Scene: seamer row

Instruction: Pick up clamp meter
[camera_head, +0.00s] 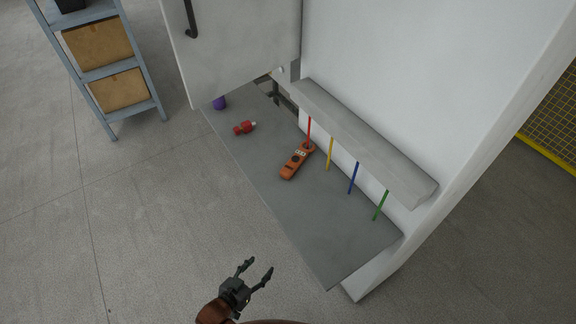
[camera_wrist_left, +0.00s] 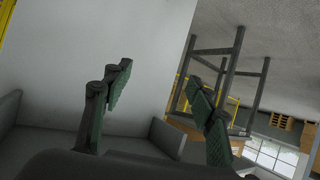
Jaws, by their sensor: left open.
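The clamp meter (camera_head: 297,160) is orange with a dark dial and lies on the grey shelf (camera_head: 335,240) of the white machine, near the foot of a red rod. My left gripper (camera_head: 258,269) is open and empty, low in the head view, in front of the shelf and well apart from the meter. In the left wrist view its two fingers (camera_wrist_left: 162,95) are spread with nothing between them; the meter does not show there. My right gripper is not in view.
Red, yellow (camera_head: 330,154), blue (camera_head: 353,177) and green (camera_head: 380,205) rods stand below a grey ledge (camera_head: 365,145). A red bottle-like item (camera_head: 244,127) and a purple item (camera_head: 219,103) lie farther back. A rack (camera_head: 107,71) with boxes stands at upper left. The floor at left is clear.

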